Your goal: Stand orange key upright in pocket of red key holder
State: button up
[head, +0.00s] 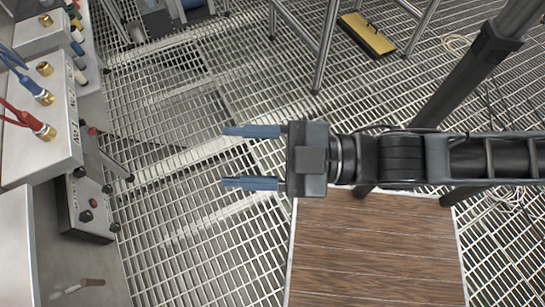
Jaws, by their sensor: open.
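My gripper (251,157) reaches in from the right with its two blue fingers pointing left. The fingers are wide apart with nothing between them, and only floor grating shows below. I cannot make out an orange key or a red key holder in the head view.
A grey panel box (40,130) with brass connectors and red and blue cables stands at the left. A dark box with knobs (85,205) is beside it. A wooden board (375,250) lies below my arm. A yellow-topped block (366,35) is on the grated floor.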

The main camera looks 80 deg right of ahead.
jog(key=s+d+f+m+g+h, duration=0.1)
jog(key=s+f+m+g+h, duration=0.1)
jog(key=s+m, duration=0.4)
jog(key=shift+f+m+g, duration=0.5)
jog(key=shift+f+g, duration=0.2)
jog(key=shift+s, duration=0.1)
